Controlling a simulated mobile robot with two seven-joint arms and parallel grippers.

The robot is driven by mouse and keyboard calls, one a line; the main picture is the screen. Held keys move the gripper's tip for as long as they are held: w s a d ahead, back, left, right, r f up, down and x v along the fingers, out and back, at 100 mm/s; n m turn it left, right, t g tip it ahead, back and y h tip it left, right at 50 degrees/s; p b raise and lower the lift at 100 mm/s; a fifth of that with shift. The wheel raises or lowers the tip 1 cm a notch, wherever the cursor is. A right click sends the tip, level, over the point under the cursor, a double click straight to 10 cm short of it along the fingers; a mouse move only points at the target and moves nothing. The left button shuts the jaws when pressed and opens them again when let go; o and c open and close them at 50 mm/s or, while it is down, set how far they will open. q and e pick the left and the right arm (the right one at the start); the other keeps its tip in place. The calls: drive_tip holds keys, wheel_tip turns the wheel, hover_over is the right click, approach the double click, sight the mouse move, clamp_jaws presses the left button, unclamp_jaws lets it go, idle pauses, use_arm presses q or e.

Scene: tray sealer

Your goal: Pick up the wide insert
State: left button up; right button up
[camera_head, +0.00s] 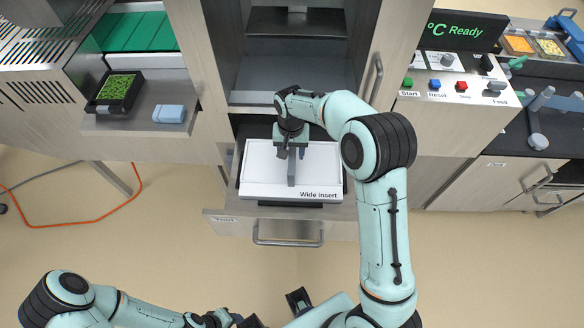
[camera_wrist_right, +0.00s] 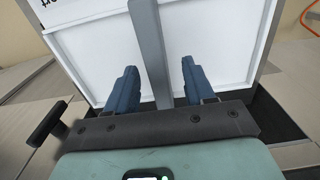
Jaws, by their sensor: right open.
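The wide insert (camera_head: 262,178) is a white rectangular panel with a raised rim, labelled "Wide insert", lying in an open drawer below the machine. A grey bar (camera_head: 291,172) stands across its middle as a handle; it also shows in the right wrist view (camera_wrist_right: 150,45). My right gripper (camera_head: 291,152) is over the insert, pointing down. In the right wrist view its blue fingers (camera_wrist_right: 159,72) are apart, one on each side of the bar, with gaps showing. My left arm is at the bottom of the head view, its gripper (camera_head: 240,320) only partly in the frame.
The drawer (camera_head: 215,224) is pulled out, with a metal handle (camera_head: 288,240) in front. A button panel (camera_head: 450,95) is at the right. A shelf at the left holds a tray of green food (camera_head: 118,90) and a light-blue block (camera_head: 169,114). An orange cable (camera_head: 85,224) lies on the floor.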

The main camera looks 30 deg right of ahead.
wheel_tip(320, 180, down, 4)
drive_tip(key=shift+d+r, duration=0.1)
drive_tip(key=shift+r, duration=0.1)
drive_tip(key=shift+s, duration=0.1)
drive_tip(key=c, duration=1)
drive_tip(key=shift+r, duration=0.1)
idle(0.6)
